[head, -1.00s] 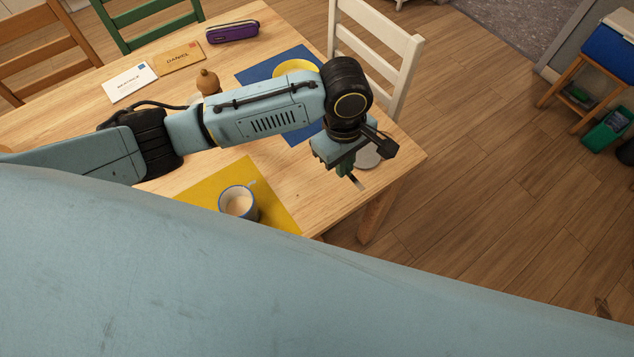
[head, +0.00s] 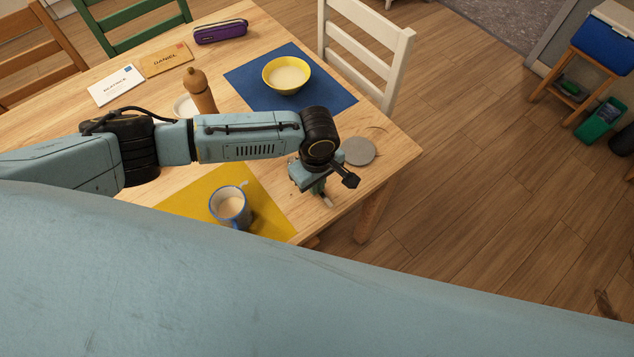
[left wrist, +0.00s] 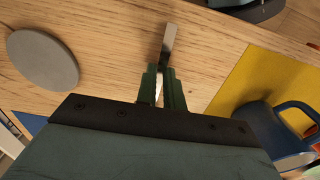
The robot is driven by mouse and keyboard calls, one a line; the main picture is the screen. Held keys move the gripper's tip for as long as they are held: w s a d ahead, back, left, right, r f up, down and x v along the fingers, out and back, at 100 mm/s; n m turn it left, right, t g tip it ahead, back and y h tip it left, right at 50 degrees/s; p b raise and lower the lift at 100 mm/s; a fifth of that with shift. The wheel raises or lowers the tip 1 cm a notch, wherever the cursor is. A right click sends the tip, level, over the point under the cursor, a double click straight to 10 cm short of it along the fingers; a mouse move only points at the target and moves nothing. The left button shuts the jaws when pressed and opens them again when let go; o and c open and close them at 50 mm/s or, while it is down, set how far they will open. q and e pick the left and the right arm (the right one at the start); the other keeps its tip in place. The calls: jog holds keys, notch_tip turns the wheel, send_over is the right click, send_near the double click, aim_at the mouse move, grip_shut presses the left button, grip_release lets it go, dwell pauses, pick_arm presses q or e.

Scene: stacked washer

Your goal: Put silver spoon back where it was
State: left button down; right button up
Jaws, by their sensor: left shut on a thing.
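My left gripper (head: 322,194) is over the near right part of the wooden table, between the yellow mat and the grey disc. In the left wrist view its green fingers (left wrist: 164,92) are shut on the silver spoon (left wrist: 169,42), whose flat metal end sticks out beyond the fingertips. A small bit of the spoon (head: 329,202) shows below the gripper in the head view. The rest of it is hidden by the fingers. I cannot tell whether it touches the table. My right gripper is not in view.
A blue mug (head: 230,206) with a pale drink stands on the yellow mat (head: 192,198). A round grey disc (head: 359,151) lies near the table's right edge. A yellow bowl (head: 287,75) is on the blue mat (head: 330,97). A brown mill (head: 200,92) stands behind my arm.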

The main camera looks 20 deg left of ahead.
pick_arm(q)
jog(key=c, duration=1.5)
grip_release()
notch_tip(320, 180, up, 12)
jog(key=p, duration=0.2)
jog(key=shift+r+p, duration=0.1)
jog(key=shift+p, duration=0.25)
